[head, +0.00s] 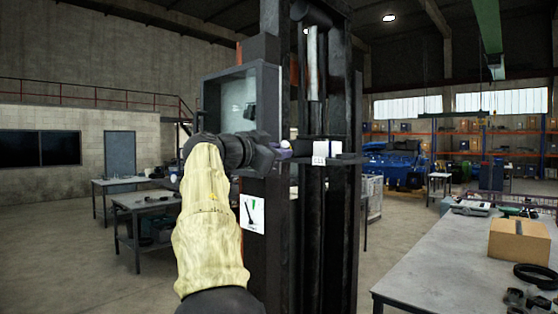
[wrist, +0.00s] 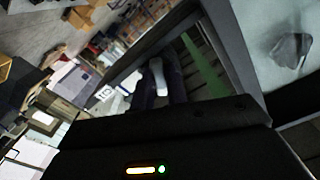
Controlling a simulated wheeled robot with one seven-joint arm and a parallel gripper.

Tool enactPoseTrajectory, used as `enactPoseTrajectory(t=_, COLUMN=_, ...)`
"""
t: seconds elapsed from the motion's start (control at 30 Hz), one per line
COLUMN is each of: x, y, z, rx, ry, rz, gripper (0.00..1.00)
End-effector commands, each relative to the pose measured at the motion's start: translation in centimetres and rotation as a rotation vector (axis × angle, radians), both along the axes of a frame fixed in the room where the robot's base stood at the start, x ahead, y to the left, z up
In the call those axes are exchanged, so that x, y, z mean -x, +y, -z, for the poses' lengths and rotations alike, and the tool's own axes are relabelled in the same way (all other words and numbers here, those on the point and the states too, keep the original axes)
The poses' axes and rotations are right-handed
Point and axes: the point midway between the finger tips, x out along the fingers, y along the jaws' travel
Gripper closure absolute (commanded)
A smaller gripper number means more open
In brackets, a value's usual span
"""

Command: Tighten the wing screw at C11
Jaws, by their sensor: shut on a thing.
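My gripper (head: 286,152) is at the side of a tall dark steel frame (head: 330,220) in the head view, reached by my yellow-sleeved arm. In the wrist view my gripper (wrist: 158,82) is shut on a small pale grey piece, probably the wing screw (wrist: 157,72), which shows between its dark fingers. The fingers hide most of the screw, so its shape and seating cannot be told. A small white label (head: 320,152) sits just right of the gripper on a dark crossbar. The C11 marking is too small to read.
A grey-framed box with a glass pane (head: 238,100) stands close behind my wrist. A white sign with a green arrow (head: 252,213) is on the frame below. At right, a workbench (head: 430,270) carries a cardboard box (head: 518,240).

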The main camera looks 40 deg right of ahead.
Motion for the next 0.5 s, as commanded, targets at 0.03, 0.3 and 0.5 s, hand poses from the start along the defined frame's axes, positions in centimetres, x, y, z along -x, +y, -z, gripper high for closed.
enactPoseTrajectory(t=0.03, x=0.0, y=-0.02, z=-0.05, rx=0.0, ry=0.0, rz=0.001, gripper=1.0)
enactPoseTrajectory(t=0.3, x=-0.05, y=-0.05, z=0.2, rx=-0.004, ry=-0.038, rz=0.0, gripper=1.0)
enactPoseTrajectory(t=0.5, x=-0.07, y=-0.09, z=0.34, rx=-0.02, ry=-0.275, rz=0.0, gripper=1.0)
